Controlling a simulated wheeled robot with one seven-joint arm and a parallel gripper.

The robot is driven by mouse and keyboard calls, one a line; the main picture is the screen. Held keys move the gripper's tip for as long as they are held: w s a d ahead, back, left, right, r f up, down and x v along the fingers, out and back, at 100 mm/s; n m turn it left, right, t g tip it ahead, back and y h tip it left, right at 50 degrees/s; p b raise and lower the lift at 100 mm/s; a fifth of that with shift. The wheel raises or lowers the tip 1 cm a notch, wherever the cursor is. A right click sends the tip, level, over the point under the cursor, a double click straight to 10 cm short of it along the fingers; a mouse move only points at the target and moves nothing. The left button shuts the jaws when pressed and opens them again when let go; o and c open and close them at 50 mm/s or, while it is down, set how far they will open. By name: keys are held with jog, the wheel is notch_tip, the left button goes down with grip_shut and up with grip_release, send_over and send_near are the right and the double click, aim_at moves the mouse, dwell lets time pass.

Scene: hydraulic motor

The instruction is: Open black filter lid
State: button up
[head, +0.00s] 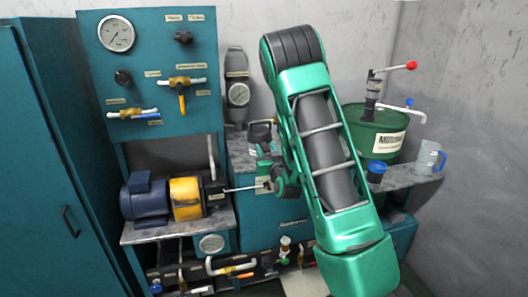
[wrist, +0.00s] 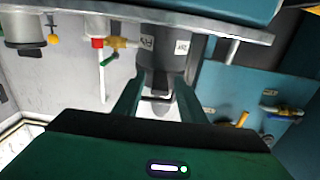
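A small black part (head: 262,132), which looks like the filter lid, stands on the teal tank behind the motor in the head view. My gripper (head: 266,172) is just below it there, small and partly hidden by my green arm. In the wrist view my gripper (wrist: 160,78) has its two dark green fingers apart, pointing at a dark grey cylinder (wrist: 168,62). A pale metallic piece shows between the fingers. I cannot tell whether either finger touches the cylinder or whether it belongs to the lid.
A blue and yellow motor (head: 165,197) sits on a shelf left of my gripper, with a thin rod (head: 245,188) reaching towards it. A gauge panel (head: 150,55) stands behind. A green drum (head: 370,130), blue cup (head: 376,171) and clear jug (head: 428,157) are on the right.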

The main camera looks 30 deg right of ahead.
grip_shut()
jog(key=shift+d, duration=0.1)
jog(key=shift+r, duration=0.1)
